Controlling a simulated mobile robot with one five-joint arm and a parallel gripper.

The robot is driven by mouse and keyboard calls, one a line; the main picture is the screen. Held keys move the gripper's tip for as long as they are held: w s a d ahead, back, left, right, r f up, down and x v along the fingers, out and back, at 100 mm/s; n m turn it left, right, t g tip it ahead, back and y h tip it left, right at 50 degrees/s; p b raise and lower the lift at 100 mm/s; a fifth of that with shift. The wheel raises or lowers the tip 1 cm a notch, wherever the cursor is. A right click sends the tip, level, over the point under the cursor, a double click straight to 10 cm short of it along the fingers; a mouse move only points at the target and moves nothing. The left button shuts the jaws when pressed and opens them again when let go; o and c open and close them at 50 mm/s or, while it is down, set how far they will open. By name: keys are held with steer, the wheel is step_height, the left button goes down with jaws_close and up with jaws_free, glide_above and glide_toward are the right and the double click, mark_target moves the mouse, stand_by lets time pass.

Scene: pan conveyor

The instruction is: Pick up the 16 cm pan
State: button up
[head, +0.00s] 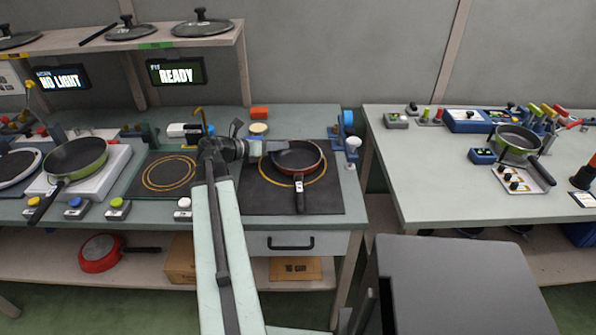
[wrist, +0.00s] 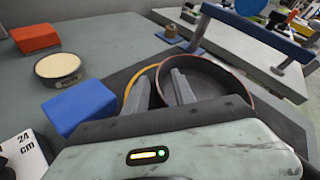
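A dark pan (head: 297,155) with a reddish-brown rim sits on the right black mat, over its yellow ring. Its handle points toward the front and carries a small white tag too small to read. My gripper (head: 264,148) is at the pan's left side. In the wrist view, the fingers of my gripper (wrist: 161,76) are apart, with the left rim of the pan (wrist: 215,78) between them. One finger is outside the wall and the other over the inside. I cannot tell whether either finger touches the wall.
An orange block (head: 259,113) and a cream disc (head: 258,128) lie behind the mat. A blue block (wrist: 78,107) is near my gripper. A green pan (head: 78,157) stands at the left; a red pan (head: 100,254) is on the lower shelf. A gap separates the right table (head: 440,190).

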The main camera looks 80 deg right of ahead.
steer(key=shift+s+d+f, duration=0.3)
steer(key=shift+s+d, duration=0.05)
steer(key=shift+d, duration=0.05)
steer(key=shift+r, duration=0.1)
jaws_close()
steer(key=shift+a, duration=0.1)
stand_by(0.9)
